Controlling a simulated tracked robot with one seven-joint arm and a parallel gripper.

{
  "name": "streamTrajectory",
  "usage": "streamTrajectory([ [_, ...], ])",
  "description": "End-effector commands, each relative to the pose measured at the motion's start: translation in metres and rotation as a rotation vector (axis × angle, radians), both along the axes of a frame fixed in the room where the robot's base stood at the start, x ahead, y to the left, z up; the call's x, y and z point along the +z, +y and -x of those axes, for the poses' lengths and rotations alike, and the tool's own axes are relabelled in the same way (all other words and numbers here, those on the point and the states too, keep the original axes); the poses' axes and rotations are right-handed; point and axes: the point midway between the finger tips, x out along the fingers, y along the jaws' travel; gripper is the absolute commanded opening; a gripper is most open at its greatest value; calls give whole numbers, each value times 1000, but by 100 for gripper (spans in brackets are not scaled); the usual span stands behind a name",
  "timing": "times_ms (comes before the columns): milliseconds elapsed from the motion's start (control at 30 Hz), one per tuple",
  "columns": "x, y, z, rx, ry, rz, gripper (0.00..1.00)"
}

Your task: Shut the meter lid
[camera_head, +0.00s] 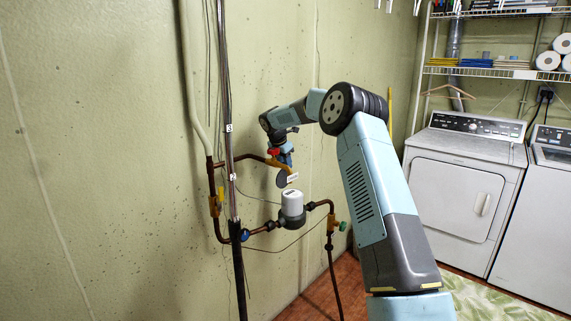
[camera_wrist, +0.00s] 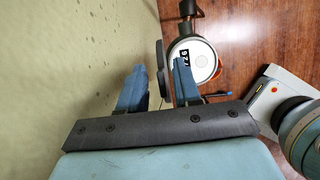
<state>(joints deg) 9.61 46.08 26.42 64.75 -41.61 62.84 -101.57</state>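The water meter (camera_head: 291,211) has a white upper part and sits on a pipe along the wall. Its lid (camera_head: 281,179) is a dark round disc, raised and standing on edge above the meter. In the wrist view the lid (camera_wrist: 160,68) shows edge-on as a thin dark strip, and the uncovered white dial of the meter (camera_wrist: 204,58) shows to its right. My gripper (camera_head: 285,159) is above the meter, close to the lid. Its two blue fingers are apart (camera_wrist: 159,67), one on each side of the lid in the picture. Whether either touches it is unclear.
Copper pipes (camera_head: 213,180) and a vertical conduit (camera_head: 232,130) run along the green wall left of the meter. A valve with a green handle (camera_head: 342,227) is to its right. A dryer (camera_head: 463,185) and shelves (camera_head: 495,73) stand at the right.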

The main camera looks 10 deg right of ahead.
Motion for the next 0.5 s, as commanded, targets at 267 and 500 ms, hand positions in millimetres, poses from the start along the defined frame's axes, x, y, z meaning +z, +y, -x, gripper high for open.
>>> streamTrajectory([
  [267,0,0,0,-1,0,0,21],
  [500,0,-1,0,-1,0,0,0],
])
